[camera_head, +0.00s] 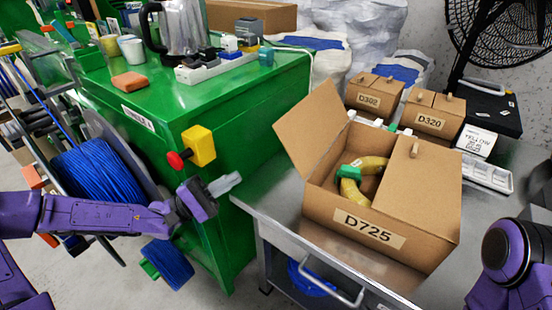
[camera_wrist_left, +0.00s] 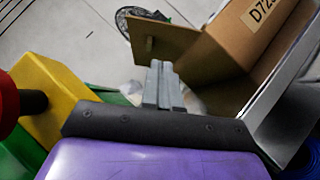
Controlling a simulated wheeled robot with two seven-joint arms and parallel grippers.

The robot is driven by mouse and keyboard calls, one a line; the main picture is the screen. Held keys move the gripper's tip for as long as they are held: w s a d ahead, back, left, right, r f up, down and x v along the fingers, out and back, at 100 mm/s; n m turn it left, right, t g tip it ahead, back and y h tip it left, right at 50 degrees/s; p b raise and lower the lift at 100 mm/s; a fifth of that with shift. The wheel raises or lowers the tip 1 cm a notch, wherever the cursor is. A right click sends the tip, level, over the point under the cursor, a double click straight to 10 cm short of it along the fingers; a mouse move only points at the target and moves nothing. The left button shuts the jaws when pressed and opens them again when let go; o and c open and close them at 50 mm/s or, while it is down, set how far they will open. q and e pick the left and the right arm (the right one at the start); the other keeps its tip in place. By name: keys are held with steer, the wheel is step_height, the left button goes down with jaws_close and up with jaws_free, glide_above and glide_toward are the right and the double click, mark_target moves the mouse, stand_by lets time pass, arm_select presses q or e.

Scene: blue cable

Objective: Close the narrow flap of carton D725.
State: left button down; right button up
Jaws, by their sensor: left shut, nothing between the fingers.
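Carton D725 (camera_head: 352,214) stands on the metal table, its label facing front. Its left flap (camera_head: 311,124) stands open, tilted up and outward to the left; the right flap (camera_head: 425,185), with a small knob, lies flat over the right part. A yellow curved item with a green part (camera_head: 350,172) shows inside the opening. My left gripper (camera_head: 226,183) is shut and empty, left of the carton and apart from it. In the left wrist view, its fingers (camera_wrist_left: 163,85) point toward the open flap (camera_wrist_left: 165,40), which has a knob. My right gripper is out of view.
A yellow box with a red button (camera_head: 199,146) juts from the green cabinet (camera_head: 240,110) close to my left gripper. A blue cable reel (camera_head: 95,180) is at left. Cartons D302 (camera_head: 375,92) and D320 (camera_head: 432,114) stand behind D725.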

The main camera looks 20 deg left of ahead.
arm_select(q)
steer(key=b, duration=0.2)
glide_toward(290, 148)
steer(key=x, duration=0.3)
steer(key=w+x, duration=0.1)
steer(key=x, duration=0.1)
steer(key=shift+f, duration=0.3)
steer(key=shift+s+d+r, duration=0.15)
steer(key=shift+d+r, duration=0.15)
